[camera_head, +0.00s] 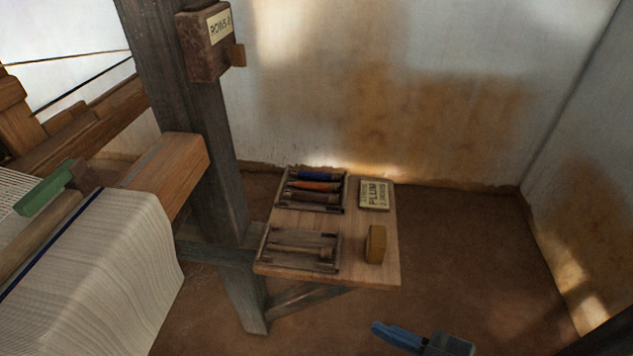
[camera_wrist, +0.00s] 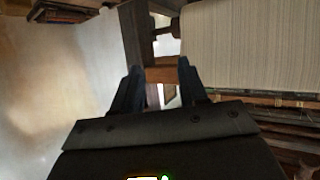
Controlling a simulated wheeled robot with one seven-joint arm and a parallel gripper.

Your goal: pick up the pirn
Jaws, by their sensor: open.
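Several pirns lie side by side in the back tray (camera_head: 344,195) on a small wooden shelf (camera_head: 386,268): a blue pirn (camera_head: 315,176), an orange pirn (camera_head: 313,186) and a dark brown one (camera_head: 312,197). The front tray (camera_head: 262,250) holds a thin, bare, wood-coloured pirn-like piece (camera_head: 300,248). My gripper (camera_head: 378,328) is low at the bottom edge of the head view, in front of the shelf and apart from it. In the wrist view, my gripper (camera_wrist: 158,75) has its two dark fingers spread with nothing between them.
A card reading "PLUM" (camera_head: 375,194) and a yellowish block (camera_head: 376,244) sit on the shelf's right side. A dark post (camera_head: 190,120) carrying a "ROWS" box (camera_head: 208,45) stands left of the shelf. The loom's white cloth (camera_head: 110,265) fills the lower left. Bare floor (camera_head: 465,245) lies right of the shelf.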

